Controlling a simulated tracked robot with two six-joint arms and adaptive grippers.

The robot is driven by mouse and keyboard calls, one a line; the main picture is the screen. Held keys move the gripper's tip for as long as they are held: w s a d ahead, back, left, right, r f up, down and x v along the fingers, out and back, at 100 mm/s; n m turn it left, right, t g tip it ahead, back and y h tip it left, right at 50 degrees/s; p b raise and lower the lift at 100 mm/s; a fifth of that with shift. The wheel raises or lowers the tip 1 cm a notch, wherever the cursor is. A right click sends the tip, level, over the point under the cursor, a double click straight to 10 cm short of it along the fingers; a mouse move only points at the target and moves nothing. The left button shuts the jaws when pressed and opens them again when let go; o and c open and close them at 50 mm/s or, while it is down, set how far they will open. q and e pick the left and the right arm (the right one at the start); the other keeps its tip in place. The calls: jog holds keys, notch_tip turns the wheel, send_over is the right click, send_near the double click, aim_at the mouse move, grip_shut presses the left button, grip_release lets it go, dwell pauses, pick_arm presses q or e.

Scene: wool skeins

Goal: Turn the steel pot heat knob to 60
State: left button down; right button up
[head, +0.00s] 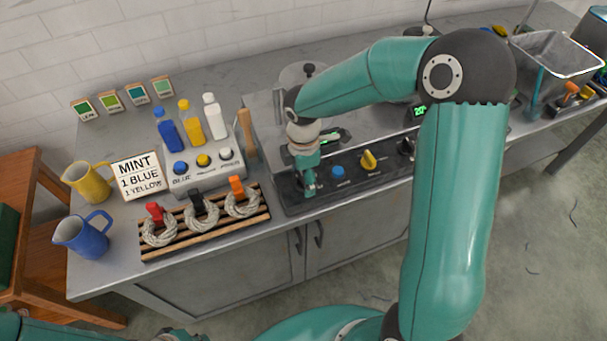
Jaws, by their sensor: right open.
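The steel pot (291,75) stands on the cooker at the back, partly hidden behind my right arm. The cooker's front panel (325,190) carries a blue knob (338,172), a yellow knob (369,160) and a black knob (406,146). My right gripper (309,190) points down at the left end of this panel, left of the blue knob. It is open. It covers that part of the panel, so a knob beneath it and its setting cannot be made out. A green display (332,137) behind the gripper is partly hidden and unreadable. My left gripper is not in view.
A second green display (420,111) appears to read 20. A slatted rack (205,231) with several wool skeins lies left of the panel. Dye bottles, a mint recipe card (138,176), a yellow jug (88,182) and a blue jug (84,236) stand further left.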

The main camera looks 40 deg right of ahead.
jog(key=c, duration=1.1)
jog(key=shift+c, duration=0.2)
